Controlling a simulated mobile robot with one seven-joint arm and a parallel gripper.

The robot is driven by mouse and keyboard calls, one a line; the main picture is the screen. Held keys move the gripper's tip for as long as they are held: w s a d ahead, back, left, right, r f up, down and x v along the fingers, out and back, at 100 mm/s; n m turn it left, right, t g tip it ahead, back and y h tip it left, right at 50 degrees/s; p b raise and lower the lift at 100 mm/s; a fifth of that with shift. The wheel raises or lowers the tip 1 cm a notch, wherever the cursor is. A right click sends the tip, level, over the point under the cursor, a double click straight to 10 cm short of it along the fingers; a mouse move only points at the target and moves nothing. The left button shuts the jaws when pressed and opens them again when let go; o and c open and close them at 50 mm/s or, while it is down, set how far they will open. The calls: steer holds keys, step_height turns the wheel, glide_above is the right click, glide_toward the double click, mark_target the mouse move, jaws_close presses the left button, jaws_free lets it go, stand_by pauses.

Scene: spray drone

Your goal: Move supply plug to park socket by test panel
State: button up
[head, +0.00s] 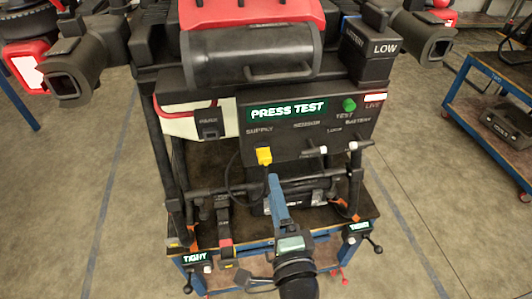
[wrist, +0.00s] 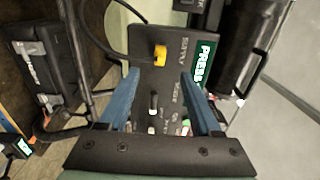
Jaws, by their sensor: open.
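The yellow supply plug (head: 264,156) sits on the test panel (head: 290,145) below the SUPPLY label, with a dark cable hanging from it. It also shows in the wrist view (wrist: 160,55). The dark park socket (head: 209,129), marked PARK, is on the pale section left of the panel and looks empty. My gripper (head: 272,178) is in front of and just below the plug. In the wrist view my blue fingers (wrist: 159,80) are apart with nothing between them, and the plug lies beyond their tips, roughly centred between them.
The panel carries a lit PRESS TEST sign (head: 288,111), a green button (head: 349,104) and small switches. A black LOW box (head: 370,50) is above right. Dark frame legs stand either side. A blue trolley (head: 490,130) is at right; open floor lies between.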

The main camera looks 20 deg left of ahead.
mark_target(266, 162)
steer(key=shift+x, duration=4.5)
jaws_close()
steer(key=shift+v, duration=2.9)
steer(key=shift+s+d, duration=0.1)
steer(key=shift+d, duration=0.1)
